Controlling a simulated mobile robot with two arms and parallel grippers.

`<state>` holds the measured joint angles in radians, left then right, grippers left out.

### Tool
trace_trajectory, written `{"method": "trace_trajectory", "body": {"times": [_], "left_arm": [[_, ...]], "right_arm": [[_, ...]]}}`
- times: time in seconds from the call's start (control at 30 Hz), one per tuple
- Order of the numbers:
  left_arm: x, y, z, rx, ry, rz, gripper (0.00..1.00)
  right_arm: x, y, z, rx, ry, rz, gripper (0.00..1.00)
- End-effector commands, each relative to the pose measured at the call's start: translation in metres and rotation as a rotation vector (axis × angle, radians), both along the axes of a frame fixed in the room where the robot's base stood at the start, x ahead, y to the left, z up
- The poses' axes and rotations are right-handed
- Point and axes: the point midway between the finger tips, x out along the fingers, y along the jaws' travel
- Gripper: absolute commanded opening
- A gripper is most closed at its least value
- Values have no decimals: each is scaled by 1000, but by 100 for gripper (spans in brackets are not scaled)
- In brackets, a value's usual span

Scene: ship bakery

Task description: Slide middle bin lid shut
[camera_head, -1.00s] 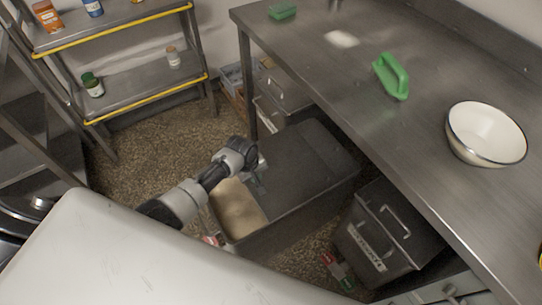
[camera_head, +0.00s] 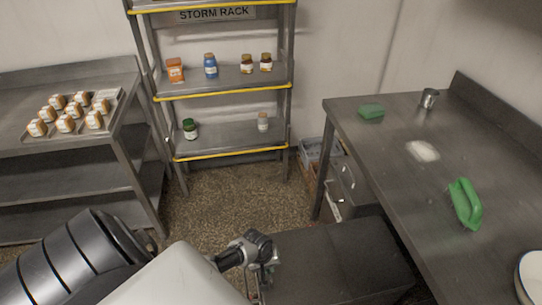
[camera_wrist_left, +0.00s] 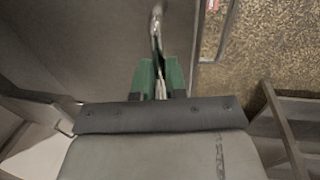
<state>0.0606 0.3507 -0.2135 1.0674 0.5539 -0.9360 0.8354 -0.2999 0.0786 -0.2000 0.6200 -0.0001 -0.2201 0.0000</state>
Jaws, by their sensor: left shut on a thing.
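The middle bin (camera_head: 400,290) is a large dark grey box on the floor, partly under the steel table. Its flat dark lid (camera_head: 335,262) shows in the head view and fills the upper left of the wrist view (camera_wrist_left: 75,45). My left gripper (camera_head: 270,270) is at the lid's left end. In the wrist view its green fingers (camera_wrist_left: 160,78) are shut on the lid's thin metal handle (camera_wrist_left: 157,25). The bin's near left part is hidden behind my own body, so I cannot tell how much of its mouth is open. My right gripper is out of view.
The storm rack (camera_head: 225,85) stands behind. Speckled floor (camera_head: 220,205) is free between.

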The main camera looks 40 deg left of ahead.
Motion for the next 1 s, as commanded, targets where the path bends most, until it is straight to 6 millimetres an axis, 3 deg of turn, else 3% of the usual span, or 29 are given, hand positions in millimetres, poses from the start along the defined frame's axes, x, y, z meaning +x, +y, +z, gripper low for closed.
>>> {"method": "trace_trajectory", "body": {"times": [0.13,0.17,0.3,0.67,1.0], "left_arm": [[-1,1,-1,3,4,0,0],[-1,1,-1,3,4,0,15],[-1,1,-1,2,3,0,37],[-1,1,3,2,2,0,38],[-9,7,56,3,-1,0,38]], "right_arm": [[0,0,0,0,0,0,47],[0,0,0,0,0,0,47],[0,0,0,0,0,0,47],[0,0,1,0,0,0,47],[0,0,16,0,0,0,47]]}}
